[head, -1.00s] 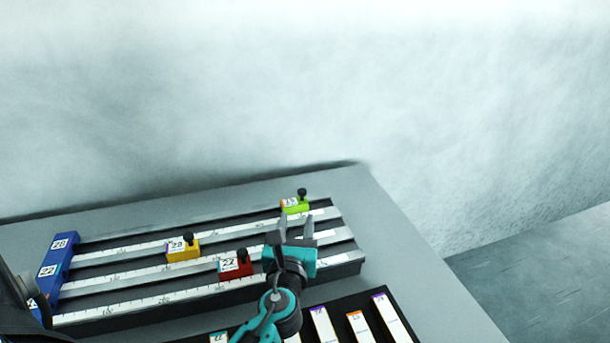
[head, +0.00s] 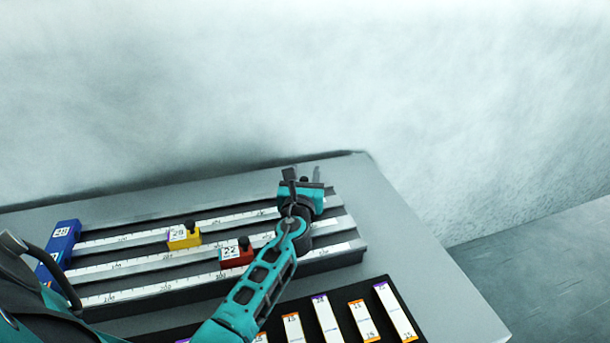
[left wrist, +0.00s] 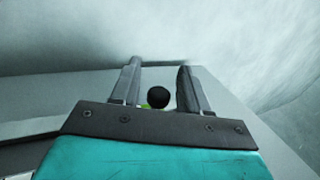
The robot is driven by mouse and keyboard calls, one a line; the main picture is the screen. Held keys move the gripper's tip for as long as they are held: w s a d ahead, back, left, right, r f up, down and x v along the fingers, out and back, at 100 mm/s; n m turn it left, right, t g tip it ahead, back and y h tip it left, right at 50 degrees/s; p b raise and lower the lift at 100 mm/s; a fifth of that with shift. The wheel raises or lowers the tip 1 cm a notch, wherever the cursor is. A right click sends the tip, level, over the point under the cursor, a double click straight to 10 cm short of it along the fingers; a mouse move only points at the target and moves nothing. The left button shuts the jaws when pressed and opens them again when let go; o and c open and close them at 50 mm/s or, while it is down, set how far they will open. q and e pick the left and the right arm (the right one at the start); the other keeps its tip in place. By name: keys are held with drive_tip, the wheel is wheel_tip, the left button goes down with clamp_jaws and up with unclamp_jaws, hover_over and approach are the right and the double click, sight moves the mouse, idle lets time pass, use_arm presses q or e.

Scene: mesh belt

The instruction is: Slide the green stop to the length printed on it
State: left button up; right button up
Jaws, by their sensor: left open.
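The green stop (left wrist: 145,106) shows in the left wrist view only as a sliver beside its round black knob (left wrist: 158,96). The knob stands between the two fingers of my open left gripper (left wrist: 160,85), with a gap visible on each side. In the head view my left gripper (head: 303,175) is over the right end of the farthest rail (head: 150,232) and hides the green stop. The number on the stop cannot be read now. My right gripper is not in view.
A yellow stop (head: 184,237) and a red stop (head: 237,254) sit on the nearer rails. A blue end block (head: 62,245) closes the rails at the left. A black tray (head: 398,290) with several white labelled strips lies in front. The wall is behind.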

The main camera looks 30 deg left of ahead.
use_arm(q)
drive_tip(key=shift+w+a, duration=0.15)
drive_tip(key=shift+w, duration=0.05)
clamp_jaws()
idle(0.4)
drive_tip(key=shift+r, duration=0.1)
